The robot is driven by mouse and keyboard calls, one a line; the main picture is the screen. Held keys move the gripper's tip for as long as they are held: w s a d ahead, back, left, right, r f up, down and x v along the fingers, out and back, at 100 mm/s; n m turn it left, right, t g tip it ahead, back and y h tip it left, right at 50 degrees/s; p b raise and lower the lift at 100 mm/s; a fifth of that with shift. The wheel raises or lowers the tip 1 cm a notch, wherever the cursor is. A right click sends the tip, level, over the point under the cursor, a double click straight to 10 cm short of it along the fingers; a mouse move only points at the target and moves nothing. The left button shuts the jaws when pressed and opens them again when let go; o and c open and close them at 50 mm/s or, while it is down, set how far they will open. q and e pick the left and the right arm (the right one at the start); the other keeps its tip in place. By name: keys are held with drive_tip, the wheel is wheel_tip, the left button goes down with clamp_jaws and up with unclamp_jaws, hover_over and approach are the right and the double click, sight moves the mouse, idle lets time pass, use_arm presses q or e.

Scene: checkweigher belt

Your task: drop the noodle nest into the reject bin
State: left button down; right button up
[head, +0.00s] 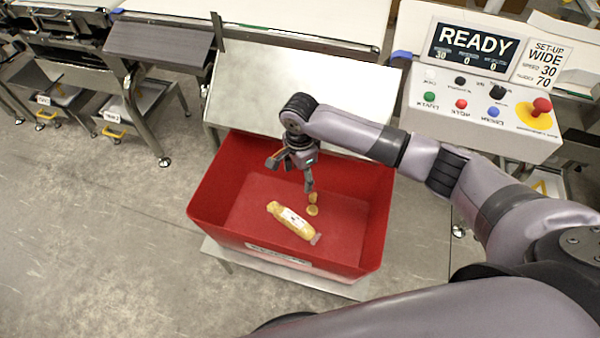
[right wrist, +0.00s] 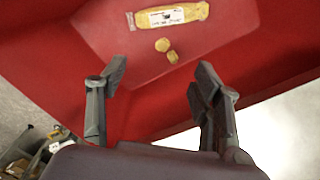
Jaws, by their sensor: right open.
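The red reject bin (head: 215,190) stands in the middle of the head view, open at the top. Two small round yellow pieces, which look like noodle nests (head: 312,210), lie close together on its floor. They also show in the right wrist view (right wrist: 172,57), beyond the fingers; I cannot tell which one the task means. My right gripper (head: 290,176) is over the bin, pointing down, with its fingers apart. In the right wrist view nothing is between the fingers (right wrist: 160,78). My left gripper is not in view.
A yellow packet with a white label (head: 290,219) lies in the bin beside the round pieces. A sloping metal plate (head: 300,90) rises behind the bin. A control box (head: 480,112) with buttons and a READY screen (head: 472,52) stands at right.

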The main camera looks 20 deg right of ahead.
wheel_tip(320, 180, up, 12)
drive_tip(key=shift+f, duration=0.15)
idle(0.6)
